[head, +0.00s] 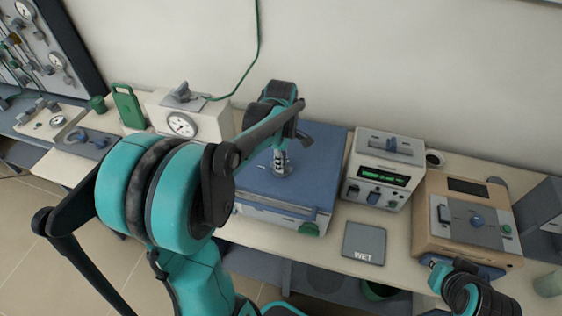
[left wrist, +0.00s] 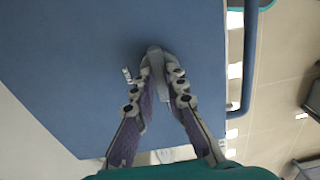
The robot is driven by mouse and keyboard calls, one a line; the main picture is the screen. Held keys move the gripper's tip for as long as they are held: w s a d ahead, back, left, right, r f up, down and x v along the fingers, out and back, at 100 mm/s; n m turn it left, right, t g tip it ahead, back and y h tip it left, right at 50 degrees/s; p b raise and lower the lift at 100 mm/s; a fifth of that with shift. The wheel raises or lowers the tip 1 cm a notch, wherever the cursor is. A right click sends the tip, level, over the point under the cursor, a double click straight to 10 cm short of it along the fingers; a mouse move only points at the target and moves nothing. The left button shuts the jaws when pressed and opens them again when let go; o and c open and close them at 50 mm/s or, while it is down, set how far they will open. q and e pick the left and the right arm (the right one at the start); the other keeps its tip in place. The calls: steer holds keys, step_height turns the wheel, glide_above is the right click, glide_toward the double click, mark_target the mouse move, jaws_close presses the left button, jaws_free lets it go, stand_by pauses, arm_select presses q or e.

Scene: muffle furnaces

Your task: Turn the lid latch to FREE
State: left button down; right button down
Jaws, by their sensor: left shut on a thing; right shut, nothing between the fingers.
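The blue lidded box (head: 325,150) stands in the middle of the bench. My left gripper (head: 281,168) reaches down onto its flat top. In the left wrist view my left gripper (left wrist: 158,68) has its fingertips shut on the small grey lid latch (left wrist: 155,57), which stands on the blue lid (left wrist: 85,45). A small pale mark lies on the lid beside the left finger; I cannot read it. My arm partly covers the lid in the head view. My right gripper (head: 466,280) is at the lower right, shut and empty, its fingers hard to make out.
A white unit with a green display (head: 380,175) and a tan unit (head: 430,225) stand to the right. A grey WET plate (head: 365,243) lies in front. A white gauge box (head: 190,120) and a green holder (head: 128,105) are left. A green cable hangs behind.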

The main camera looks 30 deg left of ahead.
arm_select(q)
steer(key=m, duration=0.4)
steer(key=shift+m+p, duration=0.4)
steer(key=m, duration=0.4)
steer(key=m+p, duration=0.1)
steer(key=m, duration=0.4)
steer(key=shift+m, duration=1.8)
steer(key=c, duration=1.5)
jaws_free()
steer(key=shift+c, duration=0.2)
steer(key=shift+r, duration=0.15)
